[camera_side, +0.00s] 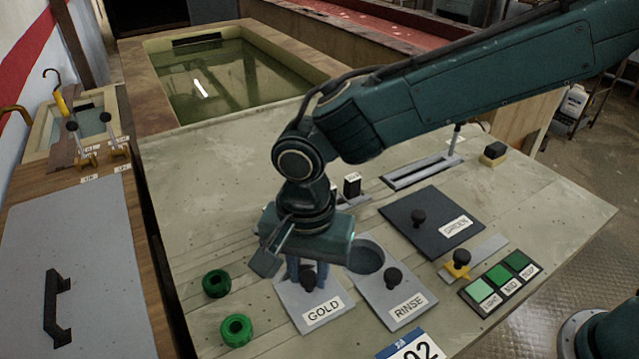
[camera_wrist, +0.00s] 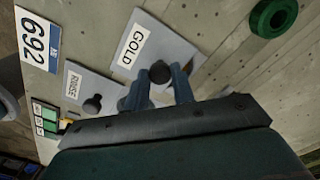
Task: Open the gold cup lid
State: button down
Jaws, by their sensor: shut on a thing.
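The gold cup lid (camera_side: 338,291) is a flat grey plate with a GOLD label and a black knob (camera_side: 308,282), lying on the bench. My gripper (camera_side: 307,271) points down over it, its blue fingers shut on the knob. In the wrist view, the fingers of my gripper (camera_wrist: 162,84) stand either side of the knob (camera_wrist: 160,71), and the gold lid (camera_wrist: 155,38) extends beyond it. My gripper hides the lid's back part in the side view, so I cannot tell whether a cup opening shows there.
The RINSE lid (camera_side: 375,293) lies just right, with a round dark opening (camera_side: 364,257) behind its knob. Two green rings (camera_side: 217,283) sit left. A dark GARDEN-like labelled plate (camera_side: 425,235) and green LIGHT, MID, DEEP swatches (camera_side: 500,284) are further right. A water tank (camera_side: 230,75) is behind.

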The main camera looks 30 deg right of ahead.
aim_at(327, 316)
jog(key=s, duration=0.5)
jog(key=c, duration=1.2)
grip_release()
jog(key=shift+o, duration=0.2)
notch_tip(327, 316, up, 14)
